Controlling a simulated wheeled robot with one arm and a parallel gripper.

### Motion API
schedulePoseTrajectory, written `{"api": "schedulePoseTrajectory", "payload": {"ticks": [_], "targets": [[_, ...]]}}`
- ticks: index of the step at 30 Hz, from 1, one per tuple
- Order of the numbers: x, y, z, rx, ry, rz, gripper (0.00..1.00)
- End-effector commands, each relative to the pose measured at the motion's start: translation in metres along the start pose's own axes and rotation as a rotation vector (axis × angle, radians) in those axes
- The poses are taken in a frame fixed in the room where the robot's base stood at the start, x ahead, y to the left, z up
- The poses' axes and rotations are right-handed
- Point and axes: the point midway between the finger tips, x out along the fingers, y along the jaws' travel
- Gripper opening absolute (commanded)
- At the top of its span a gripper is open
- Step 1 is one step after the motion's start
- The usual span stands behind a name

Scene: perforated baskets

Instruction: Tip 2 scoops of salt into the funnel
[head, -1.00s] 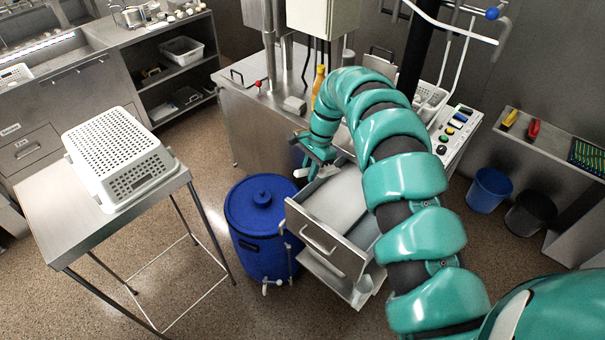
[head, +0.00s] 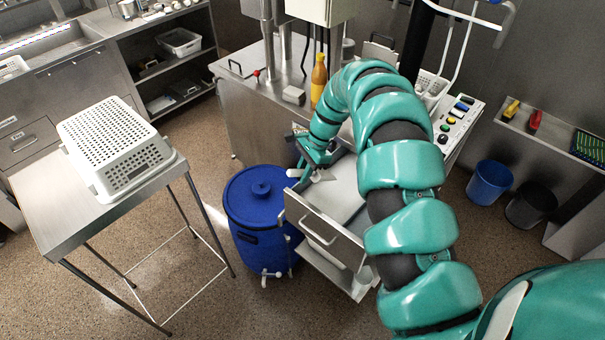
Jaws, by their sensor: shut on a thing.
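My gripper (head: 312,168) is at the end of the teal arm, above the left side of an open steel drawer (head: 322,240). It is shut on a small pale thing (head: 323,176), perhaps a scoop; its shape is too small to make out. A pale surface (head: 337,200) shows inside the drawer; I cannot tell if it is salt. My arm covers the drawer's right side. I cannot make out a funnel.
A lidded blue barrel (head: 262,215) stands left of the drawer. A steel table (head: 50,215) with an upturned white perforated basket (head: 115,145) is at left. An orange bottle (head: 319,82) stands on the steel cabinet behind my gripper. Floor between table and barrel is clear.

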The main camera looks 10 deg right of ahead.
Motion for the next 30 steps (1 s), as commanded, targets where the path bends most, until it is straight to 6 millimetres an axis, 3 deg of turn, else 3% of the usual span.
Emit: {"api": "schedulePoseTrajectory", "payload": {"ticks": [30], "targets": [[0.045,-0.001,-0.036,-0.001,-0.151,-0.002,0.00]]}}
